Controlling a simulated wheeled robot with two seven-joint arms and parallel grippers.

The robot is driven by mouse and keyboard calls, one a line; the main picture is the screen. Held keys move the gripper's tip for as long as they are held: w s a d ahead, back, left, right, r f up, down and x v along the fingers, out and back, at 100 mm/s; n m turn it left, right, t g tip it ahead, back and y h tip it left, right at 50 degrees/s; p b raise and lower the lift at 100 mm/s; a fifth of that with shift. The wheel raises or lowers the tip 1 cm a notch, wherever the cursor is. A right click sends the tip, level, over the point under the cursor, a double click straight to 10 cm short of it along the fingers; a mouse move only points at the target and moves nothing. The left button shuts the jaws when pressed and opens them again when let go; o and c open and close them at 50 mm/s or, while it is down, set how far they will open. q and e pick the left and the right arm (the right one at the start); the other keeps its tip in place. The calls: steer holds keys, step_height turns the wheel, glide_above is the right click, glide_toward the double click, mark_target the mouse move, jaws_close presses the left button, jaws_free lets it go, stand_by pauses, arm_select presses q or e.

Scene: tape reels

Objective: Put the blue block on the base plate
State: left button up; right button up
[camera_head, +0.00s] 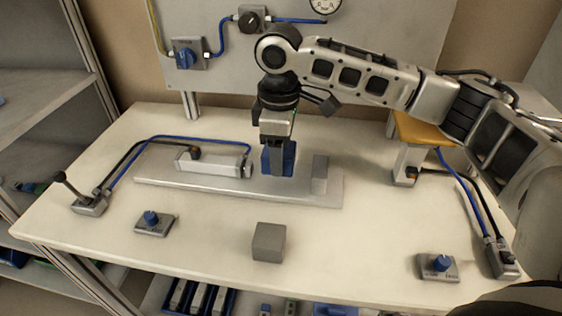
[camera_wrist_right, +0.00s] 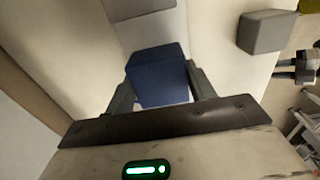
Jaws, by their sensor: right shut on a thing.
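The blue block (camera_head: 290,160) is held upright in my right gripper (camera_head: 278,162), which points straight down. In the right wrist view the blue block (camera_wrist_right: 157,72) sits between the two fingers of the right gripper (camera_wrist_right: 163,92). The grey base plate (camera_head: 220,190) lies on the table, long and flat. The block is over its right half, between a pale bar (camera_head: 208,163) and a small upright grey block (camera_head: 320,175) on the plate. I cannot tell whether the blue block's underside touches the plate. My left gripper is not in view.
A loose grey cube (camera_head: 269,242) stands in front of the plate. A knob box (camera_head: 154,222) and a lever box (camera_head: 90,203) are at left; another knob box (camera_head: 438,267) is at front right. A blue cable (camera_head: 180,138) arches over the plate's left part.

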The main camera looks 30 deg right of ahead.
steer(key=shift+d+f, duration=0.15)
steer(key=shift+f, duration=1.6)
steer(key=o, duration=1.1)
steer(key=shift+f, duration=0.15)
step_height(320, 180, up, 12)
steer(key=shift+r, duration=0.15)
